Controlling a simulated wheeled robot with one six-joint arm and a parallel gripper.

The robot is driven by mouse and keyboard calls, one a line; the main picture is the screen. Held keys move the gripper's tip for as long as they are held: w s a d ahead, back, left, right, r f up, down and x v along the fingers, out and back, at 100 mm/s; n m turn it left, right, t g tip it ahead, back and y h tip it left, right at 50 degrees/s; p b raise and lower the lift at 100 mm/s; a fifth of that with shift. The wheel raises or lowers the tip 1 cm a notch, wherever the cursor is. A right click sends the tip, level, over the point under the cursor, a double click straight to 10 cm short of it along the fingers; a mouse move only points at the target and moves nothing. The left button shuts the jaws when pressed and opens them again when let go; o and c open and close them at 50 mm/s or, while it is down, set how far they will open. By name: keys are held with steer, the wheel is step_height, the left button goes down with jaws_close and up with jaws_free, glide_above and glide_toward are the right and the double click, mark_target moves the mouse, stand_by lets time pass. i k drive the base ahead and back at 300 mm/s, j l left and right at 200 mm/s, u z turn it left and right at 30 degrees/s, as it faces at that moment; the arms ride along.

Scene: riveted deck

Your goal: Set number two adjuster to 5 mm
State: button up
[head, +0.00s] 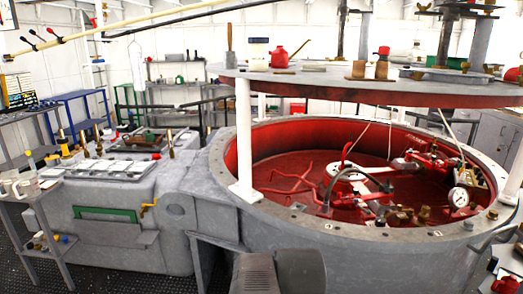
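I cannot make out which part is the number two adjuster, and no 5 mm marking is readable. Inside the large round grey tub (300,215) with a red inner wall is red pipework. Several brass fittings (403,214) sit near its front right rim. A round white dial gauge (459,197) stands beside them, its reading too small to tell. Small pale marks on the rim are unreadable. My gripper does not show in this view.
A raised round platform (370,92) on a white post (243,140) overhangs the tub and carries a red can (278,57) and tools. A grey machine bed (120,215) stands left. A small shelf stand (45,205) is at far left, with dark studded floor beside it.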

mark_target(380, 221)
steer(key=i+l+z, duration=0.15)
steer(key=i, duration=0.3)
steer(key=i+l+z, duration=0.15)
steer(key=i, duration=0.3)
